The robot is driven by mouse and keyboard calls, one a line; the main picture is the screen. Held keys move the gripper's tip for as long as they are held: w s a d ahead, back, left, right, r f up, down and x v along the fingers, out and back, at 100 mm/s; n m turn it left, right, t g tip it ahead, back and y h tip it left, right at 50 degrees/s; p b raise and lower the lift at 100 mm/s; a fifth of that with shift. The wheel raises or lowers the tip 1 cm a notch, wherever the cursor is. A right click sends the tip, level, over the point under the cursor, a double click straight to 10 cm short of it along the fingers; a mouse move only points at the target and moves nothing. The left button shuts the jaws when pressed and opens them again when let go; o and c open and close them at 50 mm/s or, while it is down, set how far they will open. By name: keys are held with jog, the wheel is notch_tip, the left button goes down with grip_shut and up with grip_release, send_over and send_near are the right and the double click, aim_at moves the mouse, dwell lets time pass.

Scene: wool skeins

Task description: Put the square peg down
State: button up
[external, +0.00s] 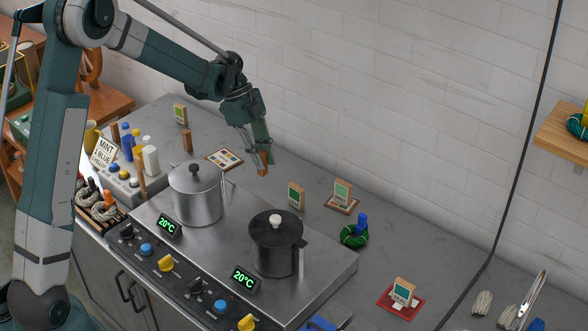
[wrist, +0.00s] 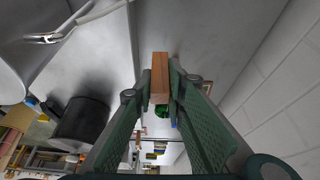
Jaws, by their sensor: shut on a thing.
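The square peg (external: 262,166) is a short orange-brown wooden block. My gripper (external: 260,151) is shut on it and holds it behind the two pots, to the right of the colour swatch card (external: 224,159). The wrist view shows the peg (wrist: 159,76) between both fingers of my gripper (wrist: 160,90), its far end sticking out past the fingertips. I cannot tell whether the peg's lower end touches the grey counter (external: 331,248) or hangs just above it.
A steel pot (external: 198,199) and a black pot (external: 276,249) stand on the stove in front of the peg. Bare counter surrounds the peg; the tiled wall is behind.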

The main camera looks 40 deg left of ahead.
jog(key=shift+a, duration=0.1)
dwell(0.4)
jog(key=w+a+n, duration=0.2)
jog(key=w+a, duration=0.1)
jog(key=a, duration=1)
jog(key=w+a+n+t+p, duration=0.1)
jog(key=w+a+n, duration=0.1)
jog(key=a, duration=1)
jog(key=shift+w+a+r+t, duration=0.35)
jog(key=shift+w+r, duration=0.1)
jog(key=shift+w, duration=0.3)
send_over(219, 156)
jog(key=shift+a+f, duration=0.15)
jog(key=shift+f, duration=3)
jog(key=shift+f, duration=0.1)
jog(key=shift+f+b, duration=0.45)
jog(key=shift+f, duration=1.3)
jog(key=shift+f, duration=0.15)
